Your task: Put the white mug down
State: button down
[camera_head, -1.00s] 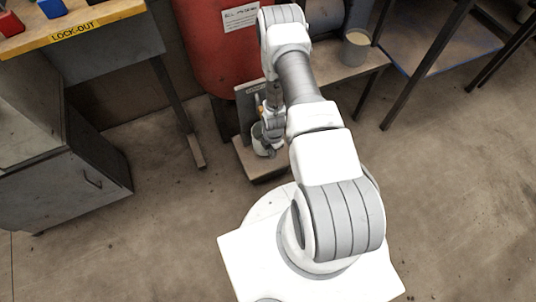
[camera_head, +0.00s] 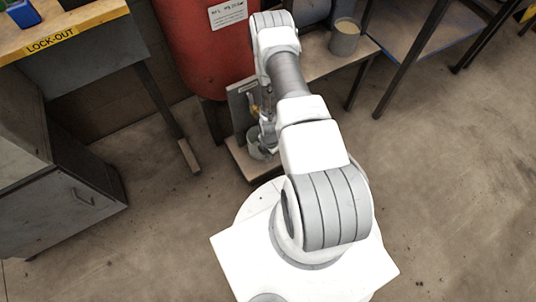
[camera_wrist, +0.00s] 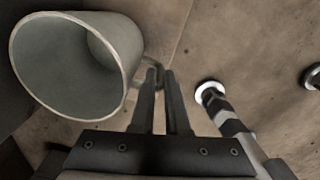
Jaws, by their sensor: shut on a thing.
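The white mug (camera_wrist: 75,65) fills the upper left of the wrist view, its open mouth facing the camera and its inside empty. My gripper (camera_wrist: 160,75) is shut on the mug's handle (camera_wrist: 152,70), at the mug's right side. The fingertips lie close together there, and the handle is partly hidden by them. In the head view the mug (camera_head: 256,146) shows small beside my gripper (camera_head: 266,125), over a low wooden platform (camera_head: 238,155). I cannot tell whether the mug's base touches the platform.
A grey upright plate (camera_head: 241,103) stands at the back of the platform. A red tank (camera_head: 200,50) is behind it. A bench with a pot (camera_head: 345,38) is to the right. A workbench (camera_head: 75,30) and grey cabinet (camera_head: 60,185) stand left. Open floor (camera_head: 450,180) lies right.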

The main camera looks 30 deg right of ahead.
jog(key=shift+f, duration=0.1)
jog(key=c, duration=0.9)
grip_release()
notch_tip(320, 180, up, 12)
jog(key=p, duration=0.4)
jog(key=shift+s+p, duration=0.15)
jog(key=shift+p, duration=0.2)
